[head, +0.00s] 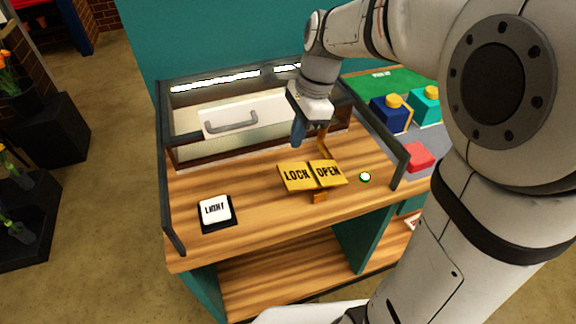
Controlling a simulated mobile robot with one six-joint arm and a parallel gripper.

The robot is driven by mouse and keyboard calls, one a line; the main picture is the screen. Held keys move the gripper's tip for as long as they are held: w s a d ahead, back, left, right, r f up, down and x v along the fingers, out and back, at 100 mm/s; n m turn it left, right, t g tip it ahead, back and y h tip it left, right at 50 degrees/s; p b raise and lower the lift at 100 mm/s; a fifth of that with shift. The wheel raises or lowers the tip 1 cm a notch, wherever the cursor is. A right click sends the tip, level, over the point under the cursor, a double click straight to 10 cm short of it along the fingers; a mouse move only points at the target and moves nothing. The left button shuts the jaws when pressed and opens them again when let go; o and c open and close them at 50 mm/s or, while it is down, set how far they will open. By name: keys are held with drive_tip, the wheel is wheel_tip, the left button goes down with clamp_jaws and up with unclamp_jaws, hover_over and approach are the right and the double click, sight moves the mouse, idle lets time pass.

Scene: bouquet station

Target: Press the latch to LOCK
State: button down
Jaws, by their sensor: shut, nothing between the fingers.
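The latch is a yellow rocker plate with two halves, LOCK (296,176) on the left and OPEN (328,172) on the right. It sits on the wooden counter (262,222), with a dark seam between its halves. I cannot tell clearly which half is lower. My gripper (298,138) points down, its bluish fingers shut and empty. In the picture it is just above the rocker, over the LOCK side, and appears apart from it. A small round lamp (365,177) glows green to the right of the rocker.
A white LIGHT button (216,209) sits at the counter's front left. Behind is a dark-framed case with a white handled front (236,118). Blue (390,115) and teal (424,106) boxes and a red block (419,157) are at right. Bare counter lies between button and rocker.

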sight(284, 177)
drive_tip(key=x, duration=1)
drive_tip(key=shift+p, duration=0.3)
